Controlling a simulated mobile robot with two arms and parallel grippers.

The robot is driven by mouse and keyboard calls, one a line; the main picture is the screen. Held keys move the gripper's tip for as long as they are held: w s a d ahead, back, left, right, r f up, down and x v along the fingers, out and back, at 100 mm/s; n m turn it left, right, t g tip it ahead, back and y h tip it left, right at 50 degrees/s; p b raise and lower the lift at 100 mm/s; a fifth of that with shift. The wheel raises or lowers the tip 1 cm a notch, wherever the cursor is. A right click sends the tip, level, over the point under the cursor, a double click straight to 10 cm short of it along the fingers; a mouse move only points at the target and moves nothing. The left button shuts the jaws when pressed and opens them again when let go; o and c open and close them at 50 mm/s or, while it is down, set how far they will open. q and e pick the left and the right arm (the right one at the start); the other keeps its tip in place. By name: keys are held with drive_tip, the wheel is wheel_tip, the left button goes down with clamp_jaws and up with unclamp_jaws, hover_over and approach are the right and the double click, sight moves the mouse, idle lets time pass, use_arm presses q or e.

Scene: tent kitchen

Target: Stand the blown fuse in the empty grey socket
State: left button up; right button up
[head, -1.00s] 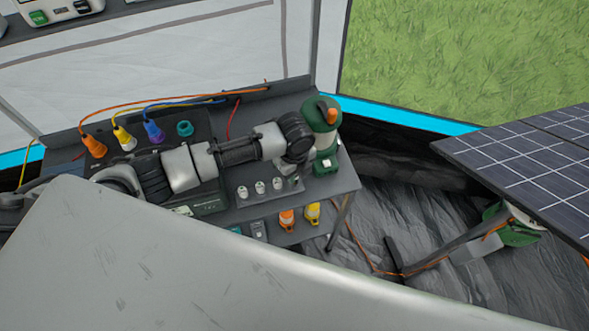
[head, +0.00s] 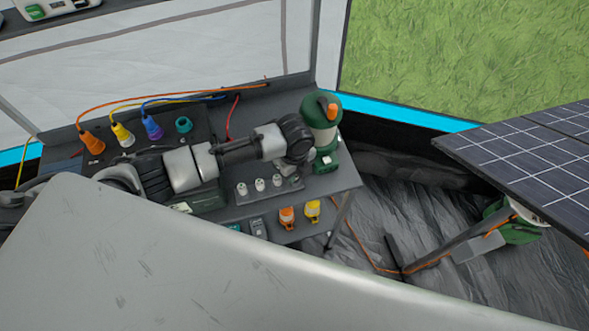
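I cannot tell which fuse is blown, and no empty grey socket shows clearly. My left arm reaches in from the left across the table. Its dark rounded end (head: 296,138) is above and behind the right end of the block, beside the green lantern. The fingers do not show clearly, so I cannot see whether they hold anything. My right gripper is not in view.
A green lantern (head: 322,115) stands at the table's right end. Orange and yellow items (head: 312,210) sit on a lower shelf. A solar panel (head: 530,165) is at right.

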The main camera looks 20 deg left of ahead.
use_arm(q)
drive_tip(key=shift+f, duration=0.55)
